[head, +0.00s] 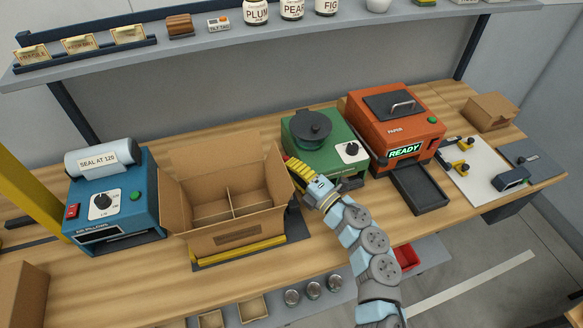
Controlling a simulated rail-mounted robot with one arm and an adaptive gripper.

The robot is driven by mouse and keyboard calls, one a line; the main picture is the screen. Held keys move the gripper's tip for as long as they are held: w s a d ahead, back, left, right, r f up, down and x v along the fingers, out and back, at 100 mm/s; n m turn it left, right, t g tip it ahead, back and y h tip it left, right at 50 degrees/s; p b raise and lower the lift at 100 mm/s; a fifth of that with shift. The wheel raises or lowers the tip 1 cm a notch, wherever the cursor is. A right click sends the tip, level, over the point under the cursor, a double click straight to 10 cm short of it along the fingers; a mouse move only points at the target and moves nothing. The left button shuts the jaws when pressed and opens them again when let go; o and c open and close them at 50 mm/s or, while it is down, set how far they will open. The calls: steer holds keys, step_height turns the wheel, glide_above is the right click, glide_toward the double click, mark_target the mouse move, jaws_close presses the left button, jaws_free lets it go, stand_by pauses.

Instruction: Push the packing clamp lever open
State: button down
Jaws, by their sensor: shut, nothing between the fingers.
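An open cardboard box (235,222) with dividers sits in a dark packing fixture (213,262) on the bench. A yellow bar (240,251) runs along the box's front bottom edge and looks like part of the clamp. I cannot clearly make out the clamp lever. My gripper (292,163) is at the right side of the box, near its right flap, pointing to the upper left. Its fingers look shut and empty. A ribbed yellow part shows at the gripper's end. I cannot tell whether it touches the box or the clamp.
A blue sealing machine (117,207) stands left of the box. A green machine (327,148) is close behind my gripper. An orange paper machine (398,125) with a dark tray (420,188), and a white board (480,175) with yellow-black clamps, stand right. A shelf (200,44) hangs above.

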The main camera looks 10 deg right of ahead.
steer(key=shift+d, duration=0.1)
steer(key=s+d+r+p, duration=0.1)
steer(key=s+d+r, duration=0.1)
steer(key=s+d, duration=0.5)
steer(key=s, duration=0.4)
steer(key=shift+s, duration=0.4)
